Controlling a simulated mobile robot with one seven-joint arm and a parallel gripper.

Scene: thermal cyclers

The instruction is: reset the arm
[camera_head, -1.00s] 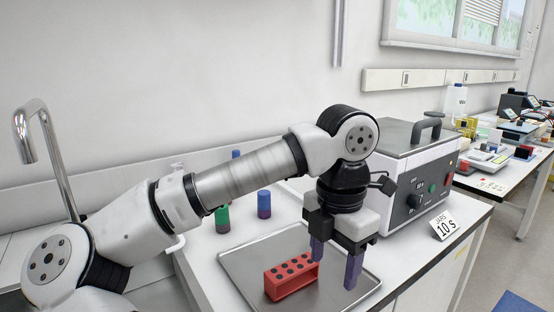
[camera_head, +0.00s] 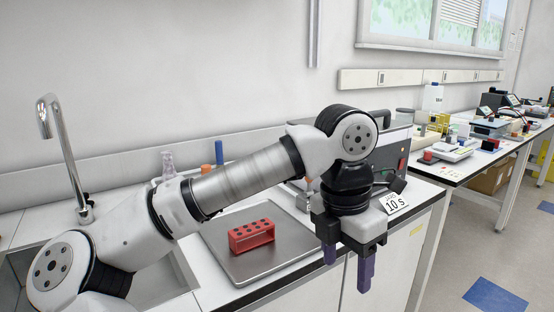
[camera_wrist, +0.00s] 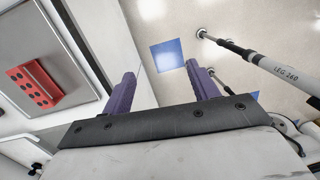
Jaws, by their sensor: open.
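My gripper (camera_head: 347,270) hangs at the front edge of the bench, to the right of the steel tray. Its two purple fingers are apart with nothing between them. In the wrist view, my gripper (camera_wrist: 163,85) points down past the bench edge toward the floor. A red rack (camera_head: 251,236) with dark holes sits on the steel tray (camera_head: 285,255), apart from my gripper. The rack also shows at the left of the wrist view (camera_wrist: 33,86).
A grey boxy machine (camera_head: 393,152) stands behind my arm, partly hidden, with a "10 s" card (camera_head: 396,203) before it. A sink (camera_head: 150,275) and tap (camera_head: 62,150) are at left. A second bench (camera_head: 462,168) with equipment stands at right. Floor is open in front.

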